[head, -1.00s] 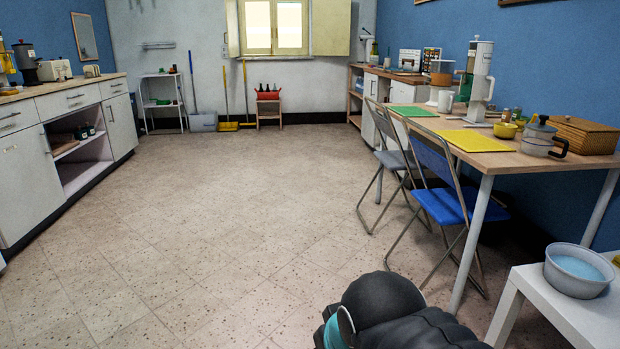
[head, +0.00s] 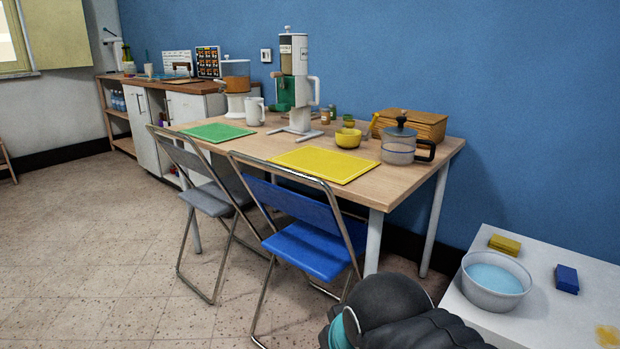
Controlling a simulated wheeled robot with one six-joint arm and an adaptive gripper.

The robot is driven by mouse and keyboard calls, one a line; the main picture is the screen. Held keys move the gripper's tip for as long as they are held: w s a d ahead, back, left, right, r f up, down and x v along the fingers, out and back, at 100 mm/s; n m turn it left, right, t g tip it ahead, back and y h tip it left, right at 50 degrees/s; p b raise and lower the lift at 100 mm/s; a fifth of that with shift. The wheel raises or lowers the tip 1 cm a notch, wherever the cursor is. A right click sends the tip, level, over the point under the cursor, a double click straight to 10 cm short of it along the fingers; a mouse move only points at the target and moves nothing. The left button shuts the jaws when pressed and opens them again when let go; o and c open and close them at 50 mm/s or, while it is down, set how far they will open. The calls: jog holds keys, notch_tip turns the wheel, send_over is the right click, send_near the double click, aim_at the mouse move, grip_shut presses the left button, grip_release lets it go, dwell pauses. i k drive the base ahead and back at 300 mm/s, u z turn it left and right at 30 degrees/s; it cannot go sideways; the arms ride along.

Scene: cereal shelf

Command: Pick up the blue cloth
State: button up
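A small dark blue block-like piece, which looks like the blue cloth folded up (head: 567,279), lies on the white table (head: 540,325) at the lower right of the head view. It lies just right of a grey basin (head: 480,298) that holds light blue water, and apart from it. A similar yellow piece (head: 505,244) lies behind the basin. Part of my dark arm shows at the bottom of the view, left of the white table. My gripper is not in view.
A blue folding chair (head: 312,248) and a grey one (head: 207,200) stand at the wooden table (head: 400,187), which bears a dispenser, mats and a lidded jug (head: 399,148). A yellowish stain (head: 608,336) marks the white table's front. The floor at left is clear.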

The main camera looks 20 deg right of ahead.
aim_at(567, 280)
jog(key=z, duration=1.1)
jog(key=i, duration=0.95)
jog(key=z, duration=0.9)
